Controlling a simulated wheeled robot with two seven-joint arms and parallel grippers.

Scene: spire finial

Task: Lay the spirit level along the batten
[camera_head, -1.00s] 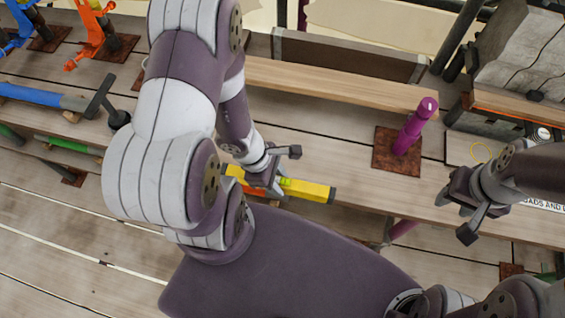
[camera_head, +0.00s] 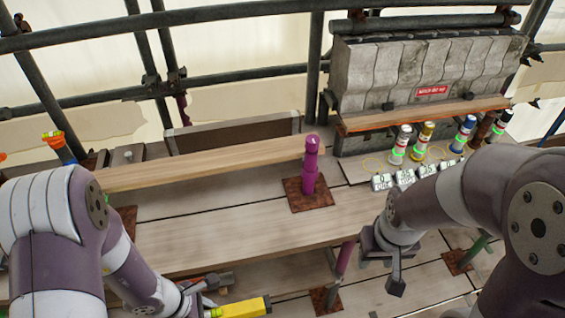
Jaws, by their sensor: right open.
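The yellow spirit level (camera_head: 243,307) shows in part at the bottom edge of the head view; the rest is cut off or hidden by my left arm. My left gripper (camera_head: 198,293) is at the level's visible left part; I cannot tell whether its fingers are closed on it. The batten, a long pale wooden strip (camera_head: 210,162), runs beyond it across the work platform, its right end at a purple post (camera_head: 310,170). The level is apart from the batten. My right gripper (camera_head: 383,263) is open and empty, right of the level and in front of the purple post.
Several spray-can-like cylinders (camera_head: 400,143) with small display boxes (camera_head: 404,178) stand at the right. Behind them is a grey stone block (camera_head: 430,75) with a red label. Scaffold tubes cross the back. The planks (camera_head: 240,228) in front of the batten are largely clear.

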